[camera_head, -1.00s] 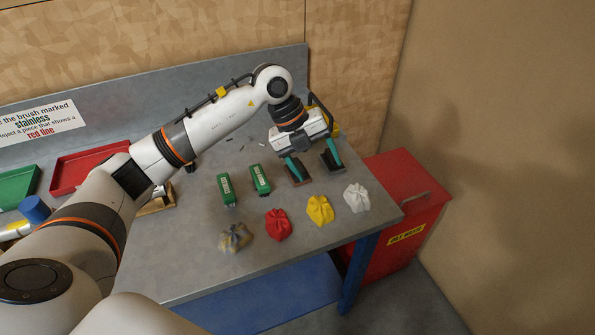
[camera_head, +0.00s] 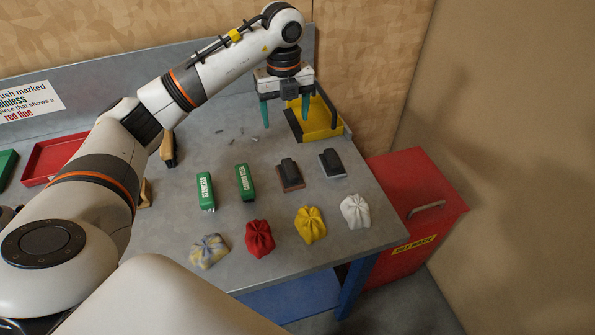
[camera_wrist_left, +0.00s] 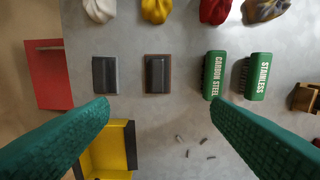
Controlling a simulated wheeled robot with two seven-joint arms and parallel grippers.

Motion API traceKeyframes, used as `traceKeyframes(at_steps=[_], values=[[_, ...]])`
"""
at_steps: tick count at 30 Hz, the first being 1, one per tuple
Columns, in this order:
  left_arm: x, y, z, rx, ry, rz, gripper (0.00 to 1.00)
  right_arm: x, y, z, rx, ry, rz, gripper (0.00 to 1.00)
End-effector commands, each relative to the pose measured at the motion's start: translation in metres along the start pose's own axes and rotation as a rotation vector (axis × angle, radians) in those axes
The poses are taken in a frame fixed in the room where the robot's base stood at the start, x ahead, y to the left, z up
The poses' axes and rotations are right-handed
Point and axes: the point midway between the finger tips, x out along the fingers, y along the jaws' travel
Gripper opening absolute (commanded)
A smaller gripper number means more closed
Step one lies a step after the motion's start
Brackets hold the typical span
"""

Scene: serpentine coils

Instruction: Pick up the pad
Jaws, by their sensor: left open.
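Two dark pads with raised grips lie on the grey bench. One pad has a brown base (camera_head: 289,176) and the other has a grey base (camera_head: 331,163). In the left wrist view the brown-based pad (camera_wrist_left: 157,74) lies ahead of the gap between my fingertips, and the grey-based pad (camera_wrist_left: 105,75) lies ahead of the left fingertip. My left gripper (camera_head: 286,111) is open and empty, with its green fingers pointing down. It hangs behind the pads, in front of the yellow tray, and touches neither pad. My right gripper is out of view.
Green brushes marked stainless (camera_head: 205,191) and carbon steel (camera_head: 244,183) lie left of the pads. Several crumpled cloths, one yellow (camera_head: 310,224), line the front. A yellow dustpan-like tray (camera_head: 318,121) stands behind. A red waste bin (camera_head: 415,200) is beyond the right edge.

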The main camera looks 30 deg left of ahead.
Motion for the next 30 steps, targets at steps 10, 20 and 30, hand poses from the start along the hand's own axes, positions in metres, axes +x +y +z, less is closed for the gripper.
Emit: traceKeyframes(at_steps=[10, 20, 30], values=[[0.050, 0.000, 0.000, 0.001, -0.001, 0.001, 0.73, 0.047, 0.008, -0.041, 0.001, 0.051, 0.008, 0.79], [0.090, 0.000, 0.002, 0.000, -0.005, -0.004, 0.73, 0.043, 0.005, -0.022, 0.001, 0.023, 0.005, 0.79], [0.126, 0.001, 0.002, 0.002, -0.002, -0.001, 0.73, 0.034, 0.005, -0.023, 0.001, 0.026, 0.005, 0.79]])
